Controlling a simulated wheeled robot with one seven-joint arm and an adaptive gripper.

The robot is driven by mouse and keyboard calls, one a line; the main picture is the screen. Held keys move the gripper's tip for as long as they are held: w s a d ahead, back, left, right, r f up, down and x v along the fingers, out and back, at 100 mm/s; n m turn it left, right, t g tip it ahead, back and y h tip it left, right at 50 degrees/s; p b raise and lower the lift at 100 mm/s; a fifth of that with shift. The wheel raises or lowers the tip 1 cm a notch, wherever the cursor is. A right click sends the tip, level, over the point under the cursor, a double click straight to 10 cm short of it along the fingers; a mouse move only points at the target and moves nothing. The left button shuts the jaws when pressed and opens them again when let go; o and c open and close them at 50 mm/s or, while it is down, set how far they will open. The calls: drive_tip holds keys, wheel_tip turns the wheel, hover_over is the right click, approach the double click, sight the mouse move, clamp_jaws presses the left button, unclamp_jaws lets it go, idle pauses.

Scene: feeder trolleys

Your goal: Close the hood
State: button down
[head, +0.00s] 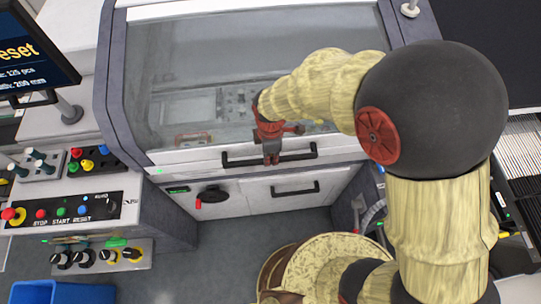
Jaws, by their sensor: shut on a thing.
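The hood (190,80) is a large tinted transparent panel with a pale lower rail, set in a grey machine frame. It looks lowered over the work area, with its lower rail close above the cabinet front. I cannot tell whether it is fully seated. A black bar handle (240,159) runs along the lower rail. My gripper (271,158), red and dark, is shut on the middle of this handle. The fingers cover part of the bar, and my arm hides the hood's right part.
A control panel (75,209) with buttons and knobs stands at the left, with a monitor (32,48) above it. A lower door with a black handle (295,190) is below the hood. A blue bin (60,292) sits bottom left.

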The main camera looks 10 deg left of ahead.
drive_tip(key=s+r+g+p, duration=0.1)
drive_tip(key=s+r+p, duration=0.2)
drive_tip(key=r+p, duration=0.3)
drive_tip(key=shift+s+d+r+g, duration=0.2)
drive_tip(key=shift+d+r+g, duration=0.2)
drive_tip(key=shift+r, duration=0.3)
drive_tip(key=c, duration=1.8)
unclamp_jaws()
drive_tip(key=shift+c, duration=0.2)
wheel_tip(320, 180, up, 12)
drive_tip(key=w, duration=0.1)
drive_tip(key=shift+w+a, duration=0.2)
drive_tip(key=shift+w, duration=0.2)
drive_tip(key=shift+f, duration=0.1)
